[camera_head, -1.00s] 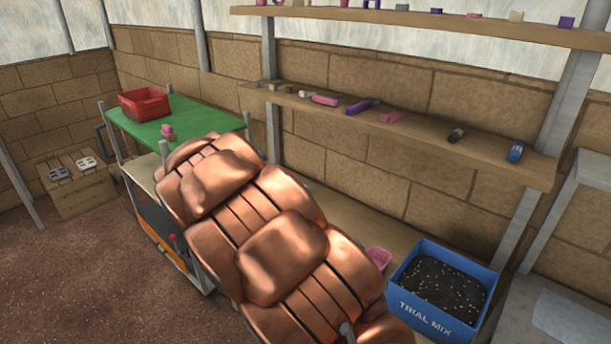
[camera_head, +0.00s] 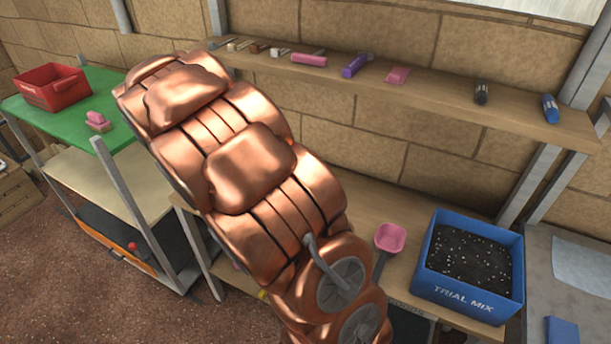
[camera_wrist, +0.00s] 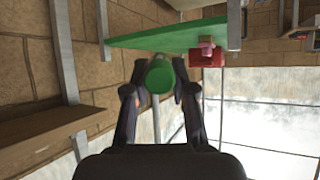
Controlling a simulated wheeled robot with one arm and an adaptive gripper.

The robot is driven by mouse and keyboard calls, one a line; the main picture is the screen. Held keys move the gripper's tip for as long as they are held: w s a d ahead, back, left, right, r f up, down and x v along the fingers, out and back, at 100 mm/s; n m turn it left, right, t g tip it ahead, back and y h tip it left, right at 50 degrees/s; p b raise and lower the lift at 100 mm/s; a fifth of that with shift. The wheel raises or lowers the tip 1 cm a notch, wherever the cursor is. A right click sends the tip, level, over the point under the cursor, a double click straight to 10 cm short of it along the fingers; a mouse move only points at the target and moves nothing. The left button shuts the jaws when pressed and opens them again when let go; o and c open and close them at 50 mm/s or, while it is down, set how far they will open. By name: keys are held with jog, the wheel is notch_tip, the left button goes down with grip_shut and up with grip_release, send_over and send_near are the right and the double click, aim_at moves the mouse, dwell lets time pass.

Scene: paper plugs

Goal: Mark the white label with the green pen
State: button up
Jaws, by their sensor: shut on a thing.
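In the wrist view, my gripper (camera_wrist: 160,95) is shut on the green pen (camera_wrist: 160,76), which shows as a round green end between the two dark fingers. The pen points away from the wrist camera, so its length and tip cannot be made out. The wrist picture is upside down. The gripper and pen cannot be made out in the head view, where my copper-coloured arm fills the middle. I cannot make out a white label in either view.
A green-topped table (camera_head: 100,92) at left holds a red crate (camera_head: 52,88) and a pink object (camera_head: 97,121). A blue trial-mix bin (camera_head: 468,292) and pink scoop (camera_head: 390,238) sit on the lower bench. Open floor lies at lower left.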

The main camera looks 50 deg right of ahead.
jog(key=s+d+f+m+g+y+b, duration=0.15)
jog(key=s+d+f+m+g, duration=0.3)
jog(key=s+d, duration=0.65)
jog(key=s+d+f+m+g+b, duration=0.2)
jog(key=s+d+f+m+g, duration=0.25)
jog(key=s+d, duration=0.65)
jog(key=s+d+f+m+g+y, duration=0.1)
jog(key=s+f+y, duration=0.1)
jog(key=s+f, duration=0.4)
jog(key=shift+s+d+b, duration=0.2)
jog(key=shift+s+b, duration=0.2)
jog(key=shift+s, duration=1.15)
